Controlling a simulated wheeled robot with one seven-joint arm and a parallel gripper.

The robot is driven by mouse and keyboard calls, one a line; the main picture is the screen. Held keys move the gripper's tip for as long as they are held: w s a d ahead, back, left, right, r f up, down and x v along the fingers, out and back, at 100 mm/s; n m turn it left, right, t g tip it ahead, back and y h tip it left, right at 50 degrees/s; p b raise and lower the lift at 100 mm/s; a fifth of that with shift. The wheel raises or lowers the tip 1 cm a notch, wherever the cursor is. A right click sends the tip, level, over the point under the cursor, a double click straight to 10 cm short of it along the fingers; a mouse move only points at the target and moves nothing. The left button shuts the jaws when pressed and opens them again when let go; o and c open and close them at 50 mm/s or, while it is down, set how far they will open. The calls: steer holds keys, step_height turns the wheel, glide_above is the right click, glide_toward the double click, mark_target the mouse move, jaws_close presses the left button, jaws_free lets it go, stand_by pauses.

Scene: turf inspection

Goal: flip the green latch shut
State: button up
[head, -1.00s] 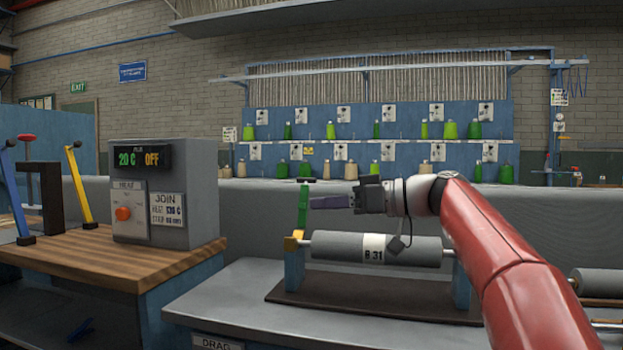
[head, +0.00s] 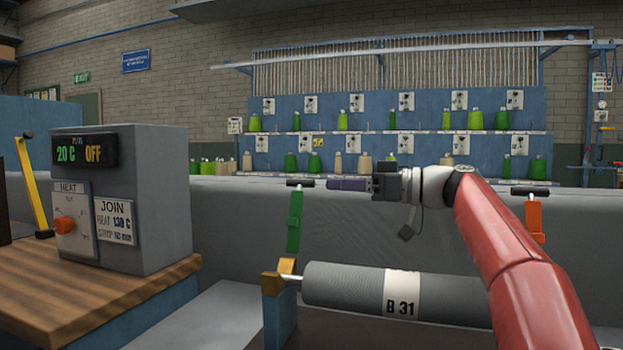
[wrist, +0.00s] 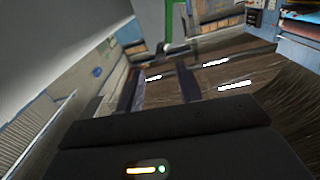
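The green latch (head: 295,220) stands upright behind the yellow bracket at the left end of the grey roller (head: 345,285). It has a black crosspiece on top. A green piece (wrist: 176,25), which looks like the latch, shows at the top of the wrist view. My gripper (head: 331,184) points left, level with the latch's top and just right of it in the head view. A small gap shows between them, but I cannot tell the depth. In the wrist view, its two dark fingers (wrist: 158,75) are apart with nothing between them.
An orange latch (head: 534,218) stands upright at the right, partly behind my arm. A grey heater box (head: 125,200) sits on a wooden bench (head: 90,305) at the left. A long grey wall (head: 235,225) runs behind the roller.

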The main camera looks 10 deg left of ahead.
mark_target(306, 183)
steer(key=a, duration=0.2)
steer(key=a+p, duration=0.1)
steer(key=a, duration=0.2)
steer(key=w+a, duration=0.1)
steer(key=a, duration=0.1)
steer(key=shift+a, duration=0.35)
steer(key=shift+c, duration=0.5)
jaws_close()
